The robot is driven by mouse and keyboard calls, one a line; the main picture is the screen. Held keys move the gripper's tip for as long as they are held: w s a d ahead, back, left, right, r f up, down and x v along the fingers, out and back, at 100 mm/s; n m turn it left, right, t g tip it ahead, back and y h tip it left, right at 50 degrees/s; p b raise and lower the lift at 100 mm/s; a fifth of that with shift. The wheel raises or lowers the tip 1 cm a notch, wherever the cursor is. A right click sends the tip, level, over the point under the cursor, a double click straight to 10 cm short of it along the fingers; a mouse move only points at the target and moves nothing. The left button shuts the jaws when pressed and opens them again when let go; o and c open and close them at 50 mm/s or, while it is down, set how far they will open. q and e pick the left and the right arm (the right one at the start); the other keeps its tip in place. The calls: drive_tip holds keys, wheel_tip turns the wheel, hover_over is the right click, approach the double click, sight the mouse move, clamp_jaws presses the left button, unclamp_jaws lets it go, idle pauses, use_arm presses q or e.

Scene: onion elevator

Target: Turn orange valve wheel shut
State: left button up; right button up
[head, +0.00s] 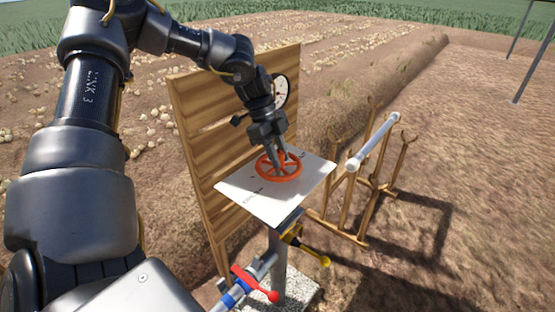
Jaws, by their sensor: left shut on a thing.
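The orange valve wheel (264,173) lies flat over a white square plate (257,201) with small dark markings, on top of a grey post (277,258). My left gripper (281,168) points down at the wheel from above, with its fingers among the rim and spokes. It is shut on part of the wheel; the fingers hide which part exactly. My right gripper is not in view.
A wooden board (196,135) with a round gauge (281,92) stands behind the plate. Below are a red lever (254,283) and a yellow lever (312,252). A wooden rack (346,201) holding a pale tube (373,142) stands to the right. Open soil lies further right.

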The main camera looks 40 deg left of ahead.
use_arm(q)
drive_tip(key=m+g, duration=0.1)
drive_tip(key=m, duration=0.1)
drive_tip(key=shift+m+b, duration=0.3)
drive_tip(key=shift+m, duration=0.1)
drive_tip(key=shift+m+g, duration=0.4)
drive_tip(key=shift+m, duration=1)
drive_tip(key=m+g+p, duration=0.1)
drive_tip(key=m+p, duration=0.2)
drive_tip(key=shift+r+g+y, duration=0.15)
drive_tip(key=shift+g+y, duration=0.15)
drive_tip(key=shift+y, duration=0.1)
drive_tip(key=shift+m+p, duration=0.8)
drive_tip(key=shift+p, duration=0.35)
drive_tip(key=shift+y, duration=0.3)
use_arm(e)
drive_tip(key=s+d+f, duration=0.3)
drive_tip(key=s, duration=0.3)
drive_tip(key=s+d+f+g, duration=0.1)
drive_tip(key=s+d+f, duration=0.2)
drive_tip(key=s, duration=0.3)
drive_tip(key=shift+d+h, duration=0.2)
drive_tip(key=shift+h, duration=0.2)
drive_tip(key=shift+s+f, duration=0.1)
use_arm(q)
drive_tip(key=shift+f, duration=0.2)
